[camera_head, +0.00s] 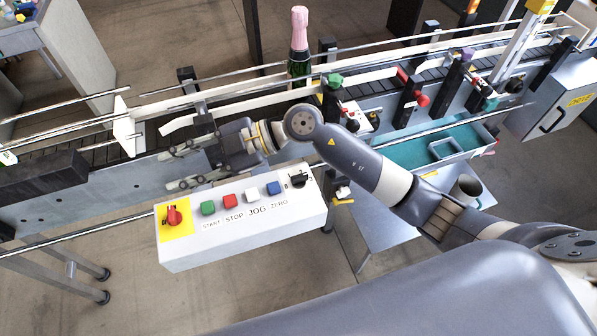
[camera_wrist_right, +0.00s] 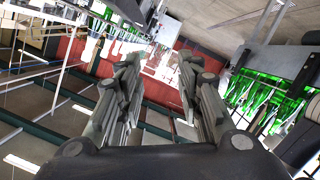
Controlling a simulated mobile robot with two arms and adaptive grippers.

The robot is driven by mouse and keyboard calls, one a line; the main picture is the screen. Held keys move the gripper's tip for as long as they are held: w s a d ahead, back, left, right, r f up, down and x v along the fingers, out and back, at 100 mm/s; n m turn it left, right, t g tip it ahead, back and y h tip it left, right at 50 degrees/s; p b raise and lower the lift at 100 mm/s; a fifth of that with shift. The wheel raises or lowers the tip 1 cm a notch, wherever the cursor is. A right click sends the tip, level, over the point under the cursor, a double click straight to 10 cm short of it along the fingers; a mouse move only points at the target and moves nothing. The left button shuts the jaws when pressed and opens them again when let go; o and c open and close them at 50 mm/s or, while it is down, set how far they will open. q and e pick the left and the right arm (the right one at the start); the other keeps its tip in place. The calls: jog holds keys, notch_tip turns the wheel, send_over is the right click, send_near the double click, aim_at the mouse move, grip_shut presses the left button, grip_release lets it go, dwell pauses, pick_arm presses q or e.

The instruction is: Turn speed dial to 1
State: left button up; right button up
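The control box (camera_head: 240,238) has a black rotary dial (camera_head: 298,180) at its right end, which looks like the speed dial. Small marks sit around it; its setting is too small to read. My right gripper (camera_head: 170,170) is above and behind the box's left part, its fingers pointing left. They are apart with nothing between them, also in the wrist view (camera_wrist_right: 158,65). The gripper is well left of the dial and not touching it. The dial is not visible in the wrist view. My left gripper is not in view.
The box also carries a red knob (camera_head: 173,216) on a yellow plate and green, red, white and blue buttons labelled START, STOP, JOG and ZERO. The conveyor (camera_head: 60,150) with rails runs behind. A bottle with pink foil (camera_head: 299,40) stands on it.

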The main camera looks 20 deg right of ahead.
jog(key=w+d+f+g+h, duration=0.1)
jog(key=d+f+h, duration=0.5)
jog(key=f, duration=0.1)
jog(key=m+h, duration=0.5)
jog(key=h, duration=0.4)
send_near(299, 176)
notch_tip(299, 176, down, 7)
jog(key=p, duration=0.3)
jog(key=shift+s+a+f, duration=0.1)
jog(key=shift+a, duration=0.05)
jog(key=shift+f, duration=0.8)
grip_shut()
